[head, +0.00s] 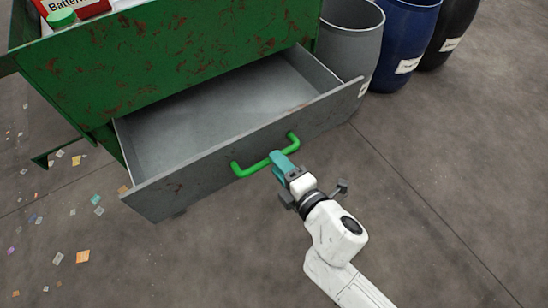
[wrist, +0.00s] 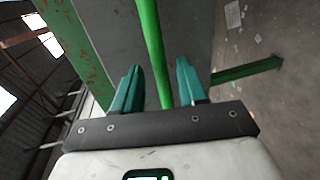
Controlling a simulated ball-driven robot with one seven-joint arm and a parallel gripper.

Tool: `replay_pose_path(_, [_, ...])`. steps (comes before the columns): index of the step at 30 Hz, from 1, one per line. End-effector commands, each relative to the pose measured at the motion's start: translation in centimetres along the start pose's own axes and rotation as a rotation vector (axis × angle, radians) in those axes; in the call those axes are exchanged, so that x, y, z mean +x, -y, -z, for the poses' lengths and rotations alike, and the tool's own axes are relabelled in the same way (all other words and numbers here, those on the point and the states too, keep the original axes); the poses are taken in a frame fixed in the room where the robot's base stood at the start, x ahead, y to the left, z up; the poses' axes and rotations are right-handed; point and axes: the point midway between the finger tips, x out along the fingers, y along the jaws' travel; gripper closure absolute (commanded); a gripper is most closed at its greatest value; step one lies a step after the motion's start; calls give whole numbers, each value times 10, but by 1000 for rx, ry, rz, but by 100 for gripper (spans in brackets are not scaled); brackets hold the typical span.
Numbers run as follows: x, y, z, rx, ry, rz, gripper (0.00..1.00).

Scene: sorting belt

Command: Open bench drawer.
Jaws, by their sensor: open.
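The grey bench drawer (head: 250,158) is pulled well out of the green, rust-flecked bench (head: 180,50) in the head view. The visible part of its inside is empty. A green bar handle (head: 262,163) is on its front panel. My gripper (head: 281,160) is at the right part of the handle, with teal fingers. In the wrist view the handle (wrist: 150,50) runs between the two fingers of my gripper (wrist: 157,85), which stand apart.
Grey (head: 350,35), blue (head: 403,45) and black (head: 450,35) barrels stand right of the bench. A red box (head: 85,8) marked "Batter..." is on top of the bench. Small scraps litter the floor at left. The floor in front of the drawer is clear.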

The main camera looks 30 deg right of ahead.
Motion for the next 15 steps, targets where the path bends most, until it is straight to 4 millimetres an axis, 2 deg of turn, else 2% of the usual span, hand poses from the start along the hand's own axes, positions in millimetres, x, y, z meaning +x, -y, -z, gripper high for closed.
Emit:
replay_pose_path(1, [-11, 2, -1, 0, 2, 3, 58])
replay_pose_path(6, [-42, 2, -1, 1, 3, 3, 58])
replay_pose_path(15, [-71, 1, 0, 0, 1, 1, 58])
